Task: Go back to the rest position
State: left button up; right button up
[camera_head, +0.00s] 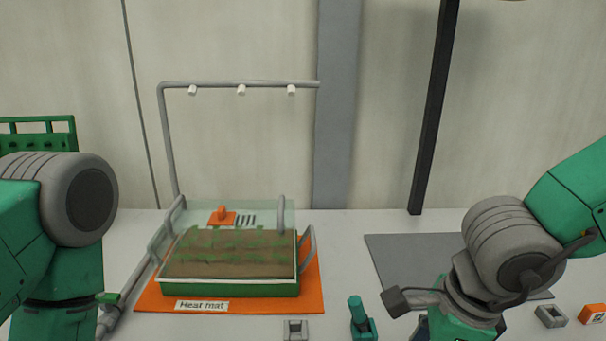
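My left arm (60,215) comes in at the left edge. Its green and grey links show, but its gripper is outside the picture. My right arm (510,250) comes in from the right and bends down at a grey joint. Its lower links run off the bottom edge, and its gripper is not visible. I see nothing held by either arm.
A green-sided tray of brown soil (230,262) with a clear cover sits on an orange heat mat (160,298). A grey pipe frame (240,84) with white nozzles stands behind it. A grey mat (400,262) lies partly behind my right arm. Small fittings (360,320) stand along the front.

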jog(key=s+d+f+n+h, duration=0.2)
jog(key=d+f+n, duration=0.35)
jog(key=f, duration=0.35)
jog(key=s+d+f+n+h, duration=0.2)
jog(key=d+f+n, duration=0.35)
jog(key=f, duration=0.35)
pick_arm(q)
jog(key=shift+w+d+r, duration=0.1)
jog(key=shift+w+d, duration=0.1)
jog(key=shift+d, duration=0.35)
pick_arm(e)
jog(key=s+d+f+n+y, duration=0.2)
jog(key=s+d+f+n, duration=0.1)
jog(key=s+f+n, duration=0.5)
jog(key=shift+s+f+n+g, duration=0.25)
jog(key=shift+s+n+g, duration=0.05)
jog(key=shift+s+n, duration=0.9)
